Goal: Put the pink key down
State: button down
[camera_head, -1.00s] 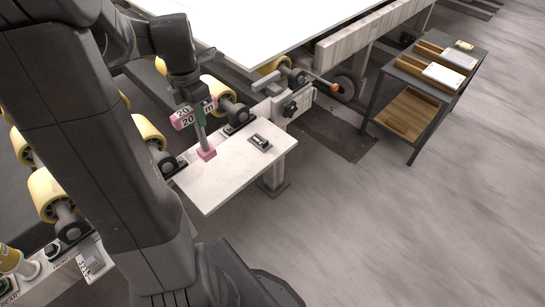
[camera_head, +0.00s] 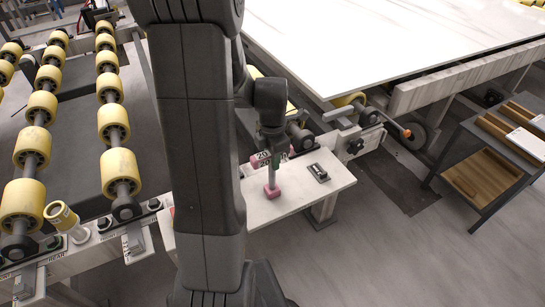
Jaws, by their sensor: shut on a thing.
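My gripper (camera_head: 273,150) points down over the small white shelf (camera_head: 291,205) in the head view. It is shut on the pink key (camera_head: 272,191), which hangs upright below it as a thin grey stem with a pink block at its lower end. The pink block is at the shelf's surface, left of the middle. I cannot tell whether it touches or hovers just above. A pink-and-white piece marked "20" (camera_head: 260,160) sits across the top of the stem beside the jaws. My arm hides the shelf's left part.
A small dark device (camera_head: 318,172) lies on the shelf, right of the key. The shelf's front is bare. A large white slab (camera_head: 380,45) lies behind. Yellow rollers (camera_head: 118,165) stand at left, with a yellow-topped cylinder (camera_head: 62,217) nearby. A grey cart (camera_head: 490,160) stands at right.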

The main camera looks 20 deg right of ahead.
jog(key=c, duration=1.1)
grip_release()
jog(key=shift+f, duration=0.1)
notch_tip(320, 180, up, 12)
jog(key=shift+r+p, duration=0.15)
jog(key=shift+p, duration=0.25)
jog(key=shift+f+b, duration=0.3)
jog(key=shift+f, duration=4.05)
